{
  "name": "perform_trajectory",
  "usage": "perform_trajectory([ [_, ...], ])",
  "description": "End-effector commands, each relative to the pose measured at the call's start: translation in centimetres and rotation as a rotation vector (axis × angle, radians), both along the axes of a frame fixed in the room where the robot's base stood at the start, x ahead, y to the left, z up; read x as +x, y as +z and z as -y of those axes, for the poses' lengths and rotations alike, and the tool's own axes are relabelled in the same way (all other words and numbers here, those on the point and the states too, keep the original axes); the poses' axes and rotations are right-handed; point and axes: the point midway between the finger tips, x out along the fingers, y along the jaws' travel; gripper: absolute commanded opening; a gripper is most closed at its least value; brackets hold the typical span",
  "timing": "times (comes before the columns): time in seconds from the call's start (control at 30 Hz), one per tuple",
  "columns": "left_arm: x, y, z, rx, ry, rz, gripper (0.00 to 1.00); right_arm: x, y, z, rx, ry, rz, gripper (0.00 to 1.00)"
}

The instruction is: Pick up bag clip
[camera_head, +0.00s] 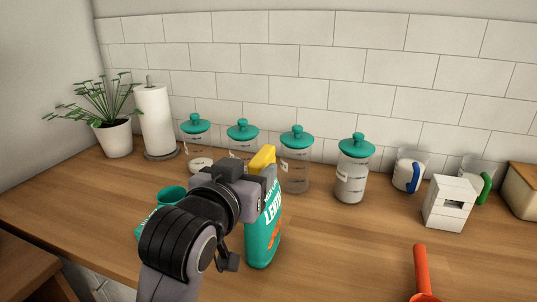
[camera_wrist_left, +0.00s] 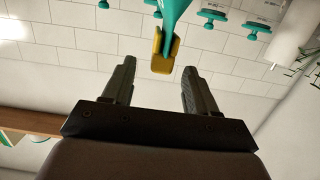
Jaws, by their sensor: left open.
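The bag clip (camera_head: 262,158) is yellow and sits across the top of a green lentil bag (camera_head: 264,232), which stands upright on the counter. My left gripper (camera_head: 262,176) is at the top of the bag, beside the clip, and partly hides both. In the left wrist view, the clip (camera_wrist_left: 163,54) shows between the tips of my open left gripper (camera_wrist_left: 158,74), with the green bag (camera_wrist_left: 177,12) beyond it. The fingers are apart and nothing is held. I cannot tell how deep the clip lies between them. My right gripper is not in view.
Several glass jars with teal lids (camera_head: 295,160) stand behind the bag. A paper towel roll (camera_head: 155,120) and a potted plant (camera_head: 113,136) are at the left. A white box (camera_head: 449,205), mugs (camera_head: 408,170) and an orange-red object (camera_head: 422,270) are at the right. A green item (camera_head: 171,193) lies behind my arm.

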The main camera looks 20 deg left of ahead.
Motion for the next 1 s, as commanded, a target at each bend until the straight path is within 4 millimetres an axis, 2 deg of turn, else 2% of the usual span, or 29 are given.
perform_trajectory([
  [0.27,2.2,-0.1,0.0,0.001,0.0,-0.001,0.58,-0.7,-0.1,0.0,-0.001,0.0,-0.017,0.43],
  [0.6,6.3,-0.3,0.1,0.002,0.001,-0.001,0.58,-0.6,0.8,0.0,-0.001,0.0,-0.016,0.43],
  [0.97,6.9,-0.6,0.1,0.0,0.001,0.0,0.58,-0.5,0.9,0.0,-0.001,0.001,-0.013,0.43],
  [1.0,6.9,-0.5,0.1,0.0,0.001,0.0,0.45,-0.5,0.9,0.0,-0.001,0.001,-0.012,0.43],
])
